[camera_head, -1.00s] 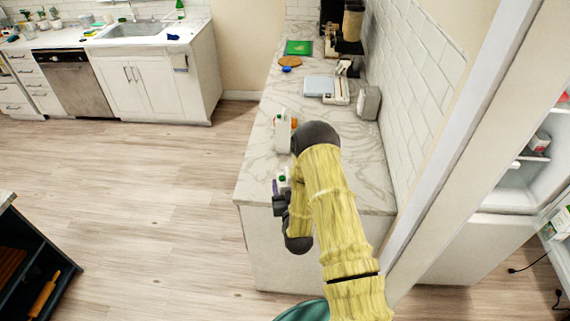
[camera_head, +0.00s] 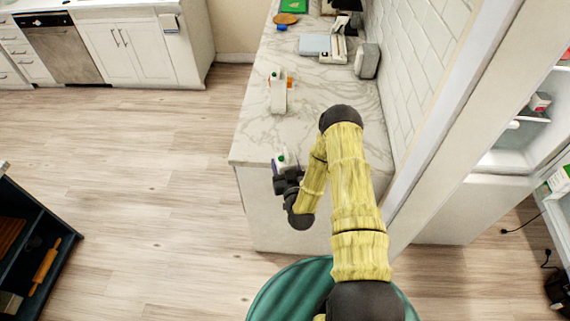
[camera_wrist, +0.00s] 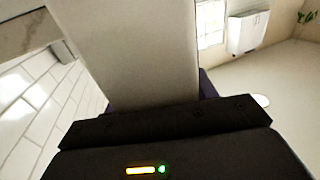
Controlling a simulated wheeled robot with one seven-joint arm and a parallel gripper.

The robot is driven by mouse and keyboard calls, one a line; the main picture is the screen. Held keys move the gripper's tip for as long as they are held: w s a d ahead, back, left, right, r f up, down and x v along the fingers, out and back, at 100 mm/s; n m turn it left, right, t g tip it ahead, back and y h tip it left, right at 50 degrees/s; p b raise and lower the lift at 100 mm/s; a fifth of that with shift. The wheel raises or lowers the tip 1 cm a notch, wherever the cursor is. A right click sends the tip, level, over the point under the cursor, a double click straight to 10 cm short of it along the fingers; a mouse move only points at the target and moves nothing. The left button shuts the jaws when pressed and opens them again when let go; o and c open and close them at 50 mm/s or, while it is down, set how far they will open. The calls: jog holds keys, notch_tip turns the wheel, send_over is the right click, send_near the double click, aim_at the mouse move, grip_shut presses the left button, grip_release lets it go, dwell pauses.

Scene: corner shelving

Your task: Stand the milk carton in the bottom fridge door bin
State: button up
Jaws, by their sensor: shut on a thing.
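The milk carton (camera_head: 283,161) is small, white and green-capped in the head view, at the counter's near end. My gripper (camera_head: 284,176) is shut on it; the dark jaws hide its lower part, and I cannot tell whether it clears the counter. In the wrist view the carton's pale, blank side (camera_wrist: 130,55) fills the upper middle, beyond my dark gripper body. The open fridge (camera_head: 510,150) is at the right edge of the head view. Part of its door side shows with a carton-like item (camera_head: 559,178); the bottom door bin cannot be made out.
Another white carton (camera_head: 278,95) with an orange part stands on the marble counter (camera_head: 320,105). A wall edge (camera_head: 455,130) stands between counter and fridge. A teal round thing (camera_head: 275,295) is at the bottom. A dark shelf unit (camera_head: 30,250) is at left; floor between is clear.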

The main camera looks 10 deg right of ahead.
notch_tip(320, 180, down, 8)
jog(key=b, duration=0.7)
